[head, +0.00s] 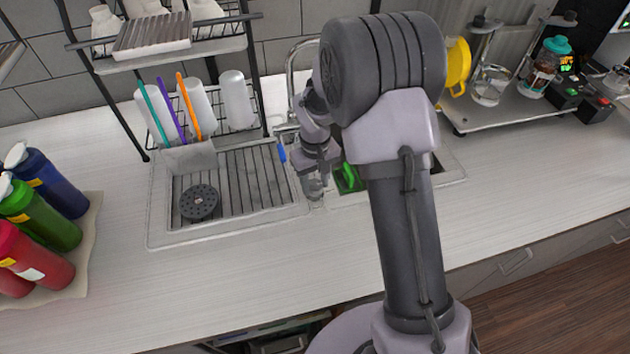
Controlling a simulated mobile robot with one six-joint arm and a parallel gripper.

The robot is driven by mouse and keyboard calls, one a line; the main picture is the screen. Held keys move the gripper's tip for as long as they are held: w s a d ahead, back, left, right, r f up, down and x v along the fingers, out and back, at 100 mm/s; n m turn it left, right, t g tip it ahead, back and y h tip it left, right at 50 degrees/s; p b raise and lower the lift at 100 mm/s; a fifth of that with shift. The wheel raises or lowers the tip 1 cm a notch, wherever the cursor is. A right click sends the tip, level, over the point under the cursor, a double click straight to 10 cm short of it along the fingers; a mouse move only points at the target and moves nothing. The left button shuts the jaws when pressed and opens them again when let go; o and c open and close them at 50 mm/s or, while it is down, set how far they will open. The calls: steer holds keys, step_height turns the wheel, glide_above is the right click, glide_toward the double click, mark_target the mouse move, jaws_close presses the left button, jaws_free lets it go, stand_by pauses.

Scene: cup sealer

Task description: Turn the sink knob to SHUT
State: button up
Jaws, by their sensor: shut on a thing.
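The grey double sink (230,218) is set in the white counter. My gripper (314,188) points down over the strip between the basins, near the sink's front. It is shut on a small pale metallic piece, which looks like the sink knob (317,204). The fingers hide most of it, and I cannot read its setting. The curved metal faucet (291,66) rises behind the sink, partly hidden by my arm.
A blue item (282,153) and a green item (349,178) are close to my gripper. A dish rack (190,120) with cups stands behind the left basin. A shelf (520,105) with dispensers is at right. The front counter is clear.

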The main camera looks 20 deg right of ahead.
mark_target(315, 186)
stand_by(0.3)
steer(key=o, duration=1.4)
steer(key=shift+c, duration=0.2)
step_height(315, 186, up, 18)
steer(key=p, duration=0.4)
steer(key=shift+f, duration=0.25)
steer(key=s+a+f+m+t+b, duration=0.1)
steer(key=s+m+t+b, duration=0.1)
steer(key=s+b, duration=0.3)
steer(key=s+a+f+m+t+y+b, duration=0.1)
steer(key=s+b, duration=0.4)
steer(key=s, duration=0.6)
steer(key=s+a+f+m+t+y+b, duration=0.1)
steer(key=s+a+f+m+t+b, duration=0.1)
steer(key=s+b, duration=0.4)
steer(key=s+m, duration=0.1)
steer(key=s, duration=0.1)
steer(key=shift+s+m+t, duration=0.4)
